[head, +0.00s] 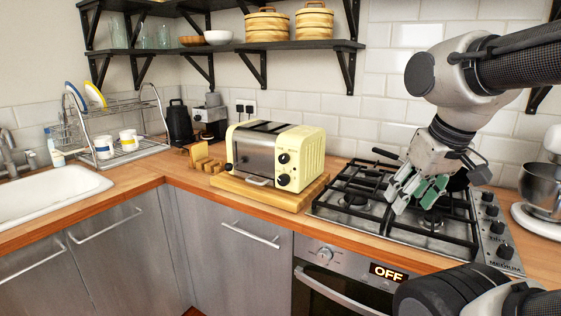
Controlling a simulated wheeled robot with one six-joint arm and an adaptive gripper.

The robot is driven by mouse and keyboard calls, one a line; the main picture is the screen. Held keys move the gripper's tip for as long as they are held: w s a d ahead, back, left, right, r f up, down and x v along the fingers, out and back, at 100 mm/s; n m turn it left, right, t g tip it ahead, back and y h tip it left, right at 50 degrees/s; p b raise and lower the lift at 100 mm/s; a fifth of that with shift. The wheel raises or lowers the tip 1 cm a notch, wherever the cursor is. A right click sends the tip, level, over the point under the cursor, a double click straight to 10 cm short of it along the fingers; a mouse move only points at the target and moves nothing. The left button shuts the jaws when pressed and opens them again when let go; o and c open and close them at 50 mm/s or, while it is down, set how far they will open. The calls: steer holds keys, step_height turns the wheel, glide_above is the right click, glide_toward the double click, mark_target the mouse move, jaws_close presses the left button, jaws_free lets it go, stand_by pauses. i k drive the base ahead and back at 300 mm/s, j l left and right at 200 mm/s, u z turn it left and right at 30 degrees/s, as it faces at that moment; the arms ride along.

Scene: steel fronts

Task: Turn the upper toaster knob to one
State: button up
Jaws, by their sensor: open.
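The cream and steel toaster (274,155) stands on a wooden board (272,193) on the counter. Its end panel faces right of centre and carries two black knobs, the upper knob (284,158) and the lower knob (284,180). Which mark the upper knob points to is too small to tell. My gripper (416,203) is open and empty, pointing down over the gas hob, well to the right of the toaster and apart from it.
The gas hob (345,206) with black grates lies right of the toaster. A stand mixer (541,185) is at the far right. A toast rack (203,160) stands left of the toaster. Shelves (225,47) hang above. The counter strip before the board is clear.

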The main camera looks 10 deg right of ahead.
mark_target(283, 159)
steer(key=k+l+u, duration=0.1)
steer(key=l+u, duration=0.3)
steer(key=k+l+u, duration=0.15)
steer(key=u, duration=0.3)
